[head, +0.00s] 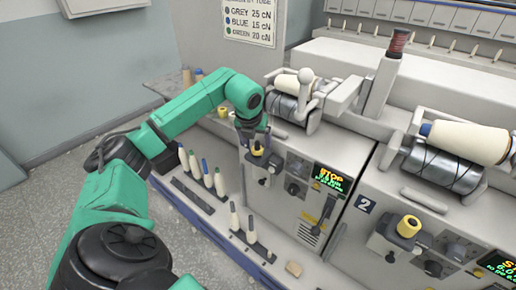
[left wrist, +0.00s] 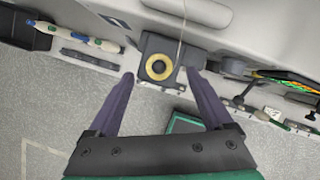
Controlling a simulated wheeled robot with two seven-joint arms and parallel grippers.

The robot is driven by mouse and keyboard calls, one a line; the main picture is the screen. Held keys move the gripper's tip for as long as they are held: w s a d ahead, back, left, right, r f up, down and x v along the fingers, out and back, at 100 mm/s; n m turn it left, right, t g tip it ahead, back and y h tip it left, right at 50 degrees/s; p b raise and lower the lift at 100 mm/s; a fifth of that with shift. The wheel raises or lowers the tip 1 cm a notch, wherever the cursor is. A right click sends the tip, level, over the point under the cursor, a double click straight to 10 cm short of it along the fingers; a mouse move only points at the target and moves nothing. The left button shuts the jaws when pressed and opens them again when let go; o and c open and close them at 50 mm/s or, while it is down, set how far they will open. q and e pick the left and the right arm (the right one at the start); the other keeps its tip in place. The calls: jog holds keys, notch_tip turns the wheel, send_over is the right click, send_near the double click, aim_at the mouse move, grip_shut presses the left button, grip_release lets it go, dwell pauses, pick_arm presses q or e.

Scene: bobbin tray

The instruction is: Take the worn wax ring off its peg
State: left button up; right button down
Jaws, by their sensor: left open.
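A yellow wax ring (left wrist: 159,67) sits around a dark peg on a dark block (left wrist: 150,43) in the left wrist view. In the head view the ring (head: 257,150) shows small at the front of the left machine, partly hidden by my left gripper (head: 254,143). In the left wrist view my left gripper (left wrist: 162,80) is open, with one finger on each side of the ring and nothing held. Whether the fingers touch the block I cannot tell. Another yellow ring (head: 408,226) sits on the right machine, marked 2. My right gripper is not in view.
Several slim bobbins (head: 207,173) stand in a tray along the machine's foot, with a few more (head: 251,230) nearer. A lit STOP display (head: 331,178) is right of the left ring. A thread or wire (left wrist: 182,35) runs close by the ring. The floor at left is clear.

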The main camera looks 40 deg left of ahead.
aim_at(256, 146)
pick_arm(q)
jog(key=x, duration=0.3)
jog(key=shift+a+f+p, duration=0.1)
jog(key=shift+f+p, duration=0.1)
jog(key=shift+p, duration=0.1)
grip_shut()
jog(key=shift+r, duration=0.1)
